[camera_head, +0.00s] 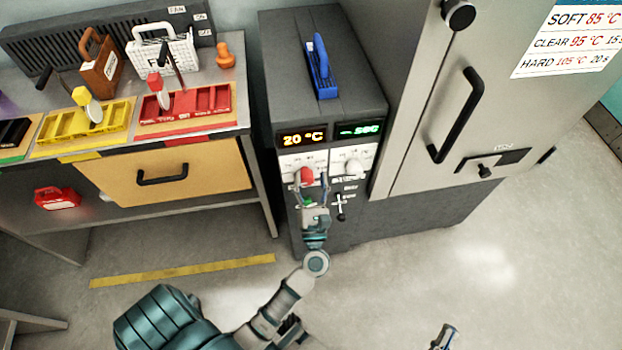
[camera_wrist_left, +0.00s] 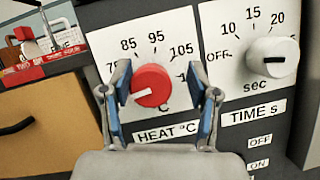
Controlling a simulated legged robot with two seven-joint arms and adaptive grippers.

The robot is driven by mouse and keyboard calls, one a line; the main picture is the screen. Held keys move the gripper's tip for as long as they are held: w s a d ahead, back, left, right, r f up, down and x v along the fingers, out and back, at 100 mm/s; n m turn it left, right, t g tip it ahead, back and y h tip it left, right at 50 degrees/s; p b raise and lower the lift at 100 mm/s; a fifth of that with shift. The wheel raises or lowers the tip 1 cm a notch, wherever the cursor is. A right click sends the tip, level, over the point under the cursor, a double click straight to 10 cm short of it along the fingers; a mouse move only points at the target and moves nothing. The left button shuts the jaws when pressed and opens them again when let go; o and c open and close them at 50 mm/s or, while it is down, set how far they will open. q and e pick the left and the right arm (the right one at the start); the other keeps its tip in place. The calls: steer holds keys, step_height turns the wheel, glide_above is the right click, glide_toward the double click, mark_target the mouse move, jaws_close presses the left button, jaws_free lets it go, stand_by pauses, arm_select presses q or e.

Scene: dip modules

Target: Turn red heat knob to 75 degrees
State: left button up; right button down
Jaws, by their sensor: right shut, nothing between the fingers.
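The red heat knob (camera_head: 305,175) sits on the white HEAT °C dial plate on the front of the grey unit. In the left wrist view the knob (camera_wrist_left: 151,85) has a white pointer mark aimed to the lower left. The heat display (camera_head: 302,138) reads 20 °C. My left gripper (camera_head: 312,184) is open, its blue fingers (camera_wrist_left: 160,92) one on each side of the knob. The left finger looks close to the knob's edge; a gap shows at the right finger. Part of the scale is hidden behind the fingers. My right gripper (camera_head: 447,334) is shut and empty at the bottom edge.
The white time knob (camera_head: 353,167) is just right of the heat knob, and it also shows in the left wrist view (camera_wrist_left: 273,57). A small lever (camera_head: 340,206) is below it. A bench with a drawer (camera_head: 165,175) stands left; a tall grey cabinet (camera_head: 430,90) stands right.

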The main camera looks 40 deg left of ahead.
arm_select(q)
steer(key=shift+a, duration=0.1)
steer(key=c, duration=0.4)
steer(key=shift+s+a, duration=0.15)
steer(key=shift+a, duration=0.15)
steer(key=c, duration=0.4)
steer(key=shift+o, duration=0.2)
steer(key=shift+a+f, duration=0.1)
steer(key=shift+a, duration=0.2)
steer(key=shift+a+f, duration=0.2)
steer(key=shift+d, duration=0.1)
arm_select(e)
steer(key=shift+s+a, duration=0.1)
steer(key=shift+a, duration=0.65)
arm_select(q)
steer(key=shift+w+d, duration=0.1)
steer(key=shift+w, duration=0.1)
arm_select(e)
steer(key=shift+r, duration=0.1)
